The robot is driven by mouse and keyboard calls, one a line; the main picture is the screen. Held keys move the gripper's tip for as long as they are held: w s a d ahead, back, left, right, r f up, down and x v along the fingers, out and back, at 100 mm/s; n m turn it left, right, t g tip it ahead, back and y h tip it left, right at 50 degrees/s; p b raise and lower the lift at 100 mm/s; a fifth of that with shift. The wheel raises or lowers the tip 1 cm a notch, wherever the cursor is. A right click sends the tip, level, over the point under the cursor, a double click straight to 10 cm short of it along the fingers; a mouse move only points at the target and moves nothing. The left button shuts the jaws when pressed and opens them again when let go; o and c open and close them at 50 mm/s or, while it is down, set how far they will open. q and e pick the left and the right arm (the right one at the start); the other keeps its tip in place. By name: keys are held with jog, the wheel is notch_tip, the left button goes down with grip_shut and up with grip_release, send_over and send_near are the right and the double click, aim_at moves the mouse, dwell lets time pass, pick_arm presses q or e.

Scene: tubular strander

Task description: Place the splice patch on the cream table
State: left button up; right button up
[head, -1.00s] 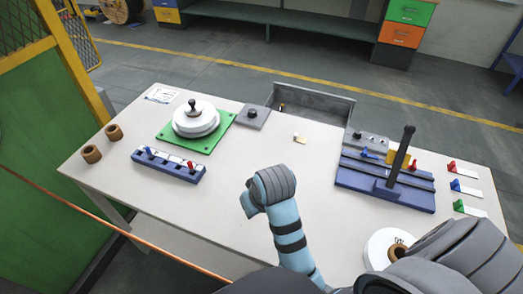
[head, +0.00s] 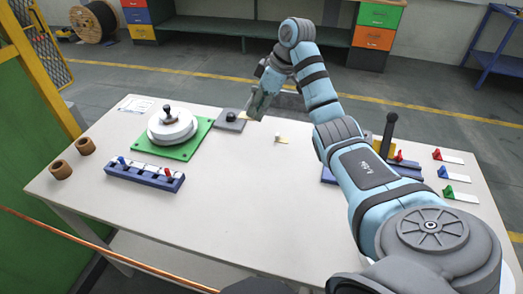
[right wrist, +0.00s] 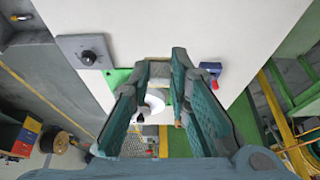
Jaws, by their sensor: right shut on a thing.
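My right gripper (head: 257,103) hangs over the far middle of the cream table (head: 240,210). In the right wrist view its fingers (right wrist: 160,75) are closed on a small pale, speckled piece, seemingly the splice patch (right wrist: 160,69). The piece lies between the fingertips, above the table rather than visibly resting on it. In the head view the patch cannot be made out at the fingertips. My left gripper is out of view.
A green plate with a white round stack (head: 172,126) stands left. A grey knob block (head: 231,121) and a small cream piece (head: 280,139) lie near the gripper. A blue clamp rack (head: 145,173) is front left. My right arm partly hides a blue fixture.

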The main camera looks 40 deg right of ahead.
notch_tip(320, 180, down, 7)
jog(key=b, duration=0.7)
jog(key=shift+s+d+f, duration=0.15)
jog(key=shift+f, duration=0.05)
notch_tip(320, 180, down, 12)
jog(key=shift+f+b, duration=0.1)
jog(key=shift+b, duration=0.7)
jog(key=o, duration=0.8)
jog(key=p+v, duration=0.2)
jog(key=v, duration=1)
